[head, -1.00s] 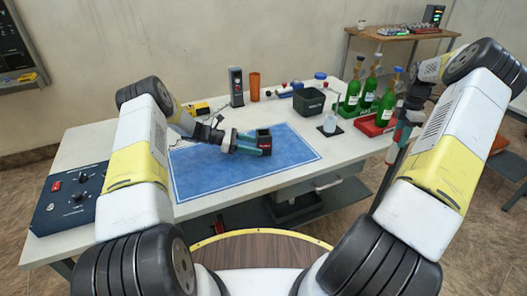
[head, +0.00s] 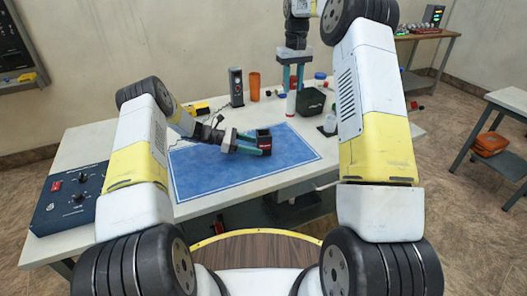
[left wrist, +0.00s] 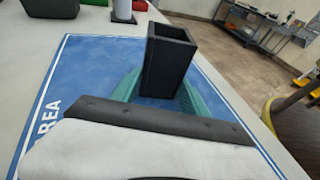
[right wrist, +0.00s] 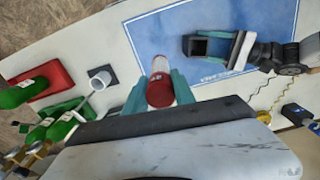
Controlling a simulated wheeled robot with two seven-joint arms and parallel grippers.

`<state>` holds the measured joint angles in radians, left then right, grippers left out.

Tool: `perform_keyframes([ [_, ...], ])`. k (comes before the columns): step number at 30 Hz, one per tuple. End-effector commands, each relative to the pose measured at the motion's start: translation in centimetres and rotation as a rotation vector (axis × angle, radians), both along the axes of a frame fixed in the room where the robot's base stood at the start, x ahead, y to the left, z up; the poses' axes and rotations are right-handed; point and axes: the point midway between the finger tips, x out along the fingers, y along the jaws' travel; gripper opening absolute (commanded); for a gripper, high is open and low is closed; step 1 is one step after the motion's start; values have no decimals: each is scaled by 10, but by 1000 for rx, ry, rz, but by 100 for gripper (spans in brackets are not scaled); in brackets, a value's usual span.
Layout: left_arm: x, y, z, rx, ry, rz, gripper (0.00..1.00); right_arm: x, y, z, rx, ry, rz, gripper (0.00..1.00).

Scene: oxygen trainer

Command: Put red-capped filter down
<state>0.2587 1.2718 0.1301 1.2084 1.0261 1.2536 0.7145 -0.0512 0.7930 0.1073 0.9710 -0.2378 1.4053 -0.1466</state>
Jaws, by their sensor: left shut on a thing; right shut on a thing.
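The red-capped filter (right wrist: 160,92) is between the fingers of my right gripper (right wrist: 160,90), its red cap towards the right wrist camera and its pale body beyond. In the head view, my right gripper (head: 291,88) points down at the back of the table, with the filter (head: 291,104) below the fingers. Whether the filter touches the table I cannot tell. My left gripper (head: 245,143) is shut on a black square open-topped holder (head: 264,139) with a red label, over the blue mat (head: 215,176). The holder (left wrist: 167,60) looks empty in the left wrist view.
A dark bin (head: 312,101) stands just right of the filter. An orange cup (head: 254,86) and a black device (head: 236,87) stand left. Green bottles (right wrist: 60,130) and a red tray (right wrist: 45,82) show in the right wrist view. Much of the blue mat is clear.

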Motion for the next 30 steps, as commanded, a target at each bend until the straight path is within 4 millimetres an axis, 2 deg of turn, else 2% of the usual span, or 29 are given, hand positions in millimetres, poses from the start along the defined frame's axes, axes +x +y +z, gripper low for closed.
perform_keyframes([
  [1,0,0,0,0,0,0,30,-5,24,9,-1,-3,-25,0],
  [6,0,0,0,-1,0,0,30,-21,76,30,-1,-2,-117,0],
  [9,0,0,0,-1,0,0,30,-28,92,37,-1,0,-147,0],
  [12,0,0,0,-1,0,0,30,-31,100,36,-2,2,-161,0],
  [16,0,0,0,-1,0,0,30,-33,101,14,-2,5,-165,0],
  [24,0,0,0,-1,0,0,30,-33,101,-57,-2,6,-164,0],
  [30,0,0,0,-1,0,0,30,-31,101,-85,-1,1,-164,0],
])
